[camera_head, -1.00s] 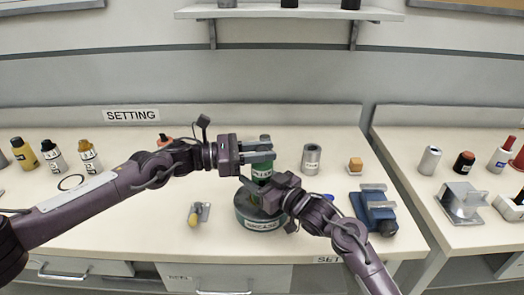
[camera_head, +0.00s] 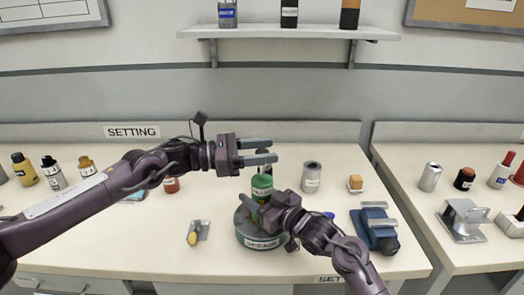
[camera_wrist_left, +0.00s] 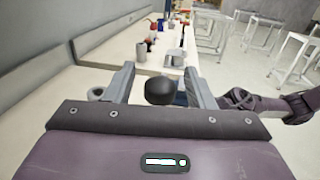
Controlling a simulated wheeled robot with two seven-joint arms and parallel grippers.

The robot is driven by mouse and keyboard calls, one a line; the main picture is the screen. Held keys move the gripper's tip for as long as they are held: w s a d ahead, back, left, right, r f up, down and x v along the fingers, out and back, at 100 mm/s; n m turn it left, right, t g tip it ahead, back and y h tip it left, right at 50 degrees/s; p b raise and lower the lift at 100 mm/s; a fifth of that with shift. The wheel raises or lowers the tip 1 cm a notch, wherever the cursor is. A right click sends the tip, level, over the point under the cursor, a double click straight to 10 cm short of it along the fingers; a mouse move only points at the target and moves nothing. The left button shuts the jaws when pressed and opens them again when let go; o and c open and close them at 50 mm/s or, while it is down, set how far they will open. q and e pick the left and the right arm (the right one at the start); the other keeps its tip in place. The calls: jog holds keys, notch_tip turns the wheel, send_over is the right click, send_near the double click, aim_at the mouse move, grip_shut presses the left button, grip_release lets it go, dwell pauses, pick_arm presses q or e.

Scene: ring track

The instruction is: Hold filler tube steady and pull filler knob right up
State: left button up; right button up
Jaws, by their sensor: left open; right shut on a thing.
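The green filler tube (camera_head: 262,187) stands upright on the round grease pot (camera_head: 258,240). My right gripper (camera_head: 265,210) is shut on the tube's lower part; its fingertips are partly hidden. The dark filler knob (camera_head: 264,151) is above the tube, partly covered by my left gripper's fingers. My left gripper (camera_head: 274,151) is open, its fingers on either side of the knob at the knob's height. In the left wrist view the black round knob (camera_wrist_left: 160,91) sits between the two open fingers (camera_wrist_left: 160,82), with gaps on both sides.
A blue device (camera_head: 376,228) is at the front right. A yellow-handled tool (camera_head: 194,236) lies left of the pot. The bench between it and the left bottles is mostly clear.

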pick_arm(q)
jog(key=shift+a, duration=0.1)
pick_arm(e)
jog(key=shift+f, duration=0.1)
pick_arm(q)
jog(key=s+a, duration=0.2)
jog(key=a, duration=0.9)
jog(key=shift+a, duration=0.35)
pick_arm(e)
jog(key=o, duration=1.2)
pick_arm(q)
jog(key=shift+w, duration=0.1)
